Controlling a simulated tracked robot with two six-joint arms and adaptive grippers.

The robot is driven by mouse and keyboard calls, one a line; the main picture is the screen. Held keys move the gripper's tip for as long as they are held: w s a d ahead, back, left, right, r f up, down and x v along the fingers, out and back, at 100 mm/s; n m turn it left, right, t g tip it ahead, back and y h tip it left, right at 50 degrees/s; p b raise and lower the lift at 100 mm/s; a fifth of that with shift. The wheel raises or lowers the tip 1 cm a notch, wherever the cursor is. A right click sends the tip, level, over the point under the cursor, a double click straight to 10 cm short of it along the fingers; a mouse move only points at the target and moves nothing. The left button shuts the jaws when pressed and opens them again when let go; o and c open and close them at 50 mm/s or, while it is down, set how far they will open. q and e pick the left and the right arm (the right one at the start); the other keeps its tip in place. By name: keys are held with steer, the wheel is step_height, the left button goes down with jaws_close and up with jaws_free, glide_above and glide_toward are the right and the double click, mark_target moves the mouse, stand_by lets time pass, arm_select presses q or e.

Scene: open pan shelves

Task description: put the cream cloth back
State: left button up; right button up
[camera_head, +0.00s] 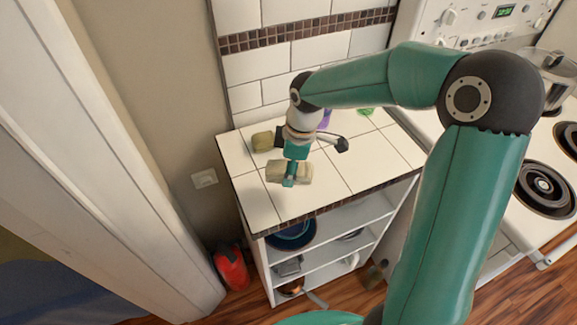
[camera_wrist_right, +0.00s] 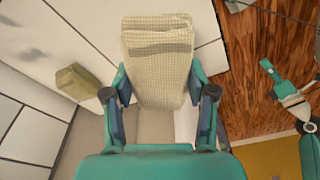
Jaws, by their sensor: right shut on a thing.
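The cream cloth (camera_head: 303,172) is a folded, woven-textured bundle over the front part of the white tiled counter. My right gripper (camera_head: 290,174) is shut on it, with a finger on each side. In the right wrist view the cloth (camera_wrist_right: 157,60) fills the space between the teal fingers. I cannot tell whether the cloth touches the counter. A teal and grey part of my left arm, seemingly the left gripper (camera_wrist_right: 268,68), shows at the right of the wrist view, too small to read.
An olive bundle (camera_head: 262,141) lies on the counter behind the cloth, near a dark object (camera_head: 342,145). Open white shelves (camera_head: 325,256) below hold a dark blue round pan (camera_head: 293,236) and other items. A red object (camera_head: 231,268) stands on the floor. The stove is at the right.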

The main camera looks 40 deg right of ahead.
mark_target(290, 191)
steer(key=shift+f+b, duration=1.95)
steer(key=shift+f, duration=0.7)
steer(key=shift+f+b, duration=0.6)
steer(key=shift+s, duration=0.1)
steer(key=o, duration=1.1)
steer(key=shift+r, duration=0.25)
steer(key=shift+s+d+r+p, duration=0.15)
steer(key=shift+r+p, duration=0.85)
steer(key=shift+r, duration=0.25)
steer(key=shift+s+d+r+p, duration=0.1)
steer(key=shift+d+r+p, duration=0.05)
steer(key=shift+r+p, duration=1)
steer(key=shift+s+d+r+p, duration=0.15)
steer(key=shift+r+p, duration=0.7)
steer(key=shift+r, duration=0.55)
